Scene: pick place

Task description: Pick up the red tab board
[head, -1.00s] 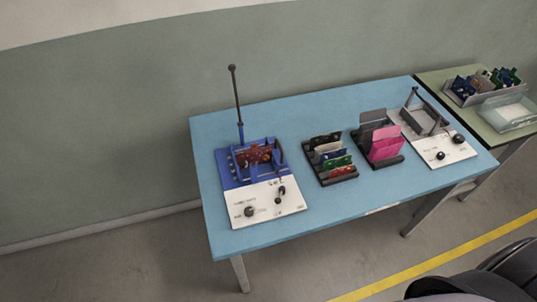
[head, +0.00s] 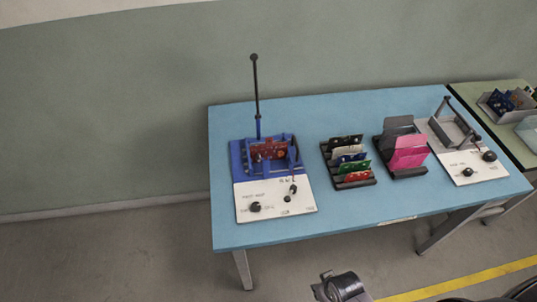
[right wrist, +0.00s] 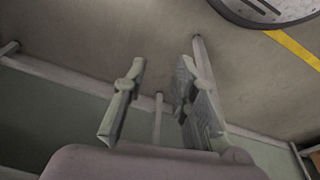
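A red board (head: 357,177) sits in the front slot of a black rack (head: 367,184) on the blue table. Another red board (head: 268,150) is held in the blue fixture (head: 238,158) at the table's left. I cannot tell from the picture which of the two is the tab board. My right gripper (head: 340,287) shows at the bottom edge, in front of the table and apart from both boards. In the right wrist view its two fingers (right wrist: 160,85) are spread with nothing between them. My left gripper is not in view.
Green, white and dark boards stand behind the front red one. A second rack (head: 408,172) with pink and grey plates is to its right, then a grey fixture (head: 453,135). A tall black lever (head: 256,95) rises from the blue fixture. The table front (head: 345,212) is clear.

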